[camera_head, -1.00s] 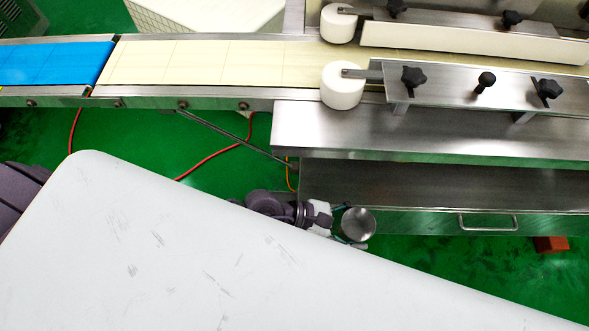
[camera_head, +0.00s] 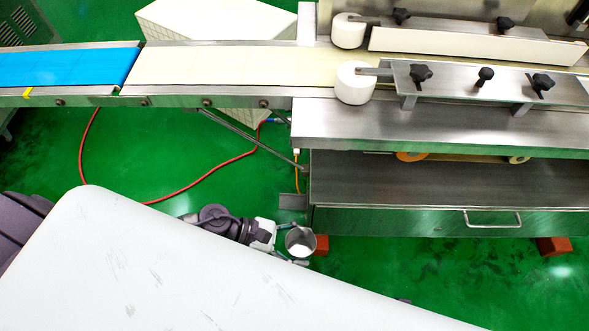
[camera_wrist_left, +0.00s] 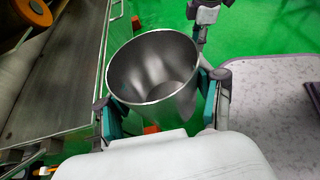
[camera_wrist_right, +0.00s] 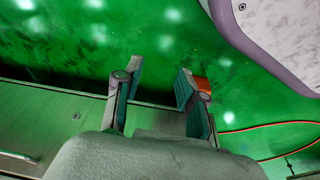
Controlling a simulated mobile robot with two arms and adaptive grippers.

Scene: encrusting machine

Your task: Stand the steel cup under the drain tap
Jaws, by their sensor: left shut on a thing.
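The steel cup (camera_head: 300,241) is an open, round metal vessel, just off the lower left corner of the machine in the head view. My left gripper (camera_head: 293,246) is shut on it, with the fingers on opposite sides of its wall. In the left wrist view the cup (camera_wrist_left: 150,75) is seen from above, looks empty and leans a little in the picture. My right gripper (camera_wrist_right: 155,88) is open and empty, above the green floor beside a steel machine panel. I cannot make out the drain tap in any view.
The machine's lower shelf (camera_head: 420,183) and handled drawer front (camera_head: 400,221) lie right of the cup. Orange-red blocks (camera_head: 321,245) stand at its base. A red hose (camera_head: 200,180) crosses the green floor under the conveyor (camera_head: 220,66). Floor left of the machine is mostly clear.

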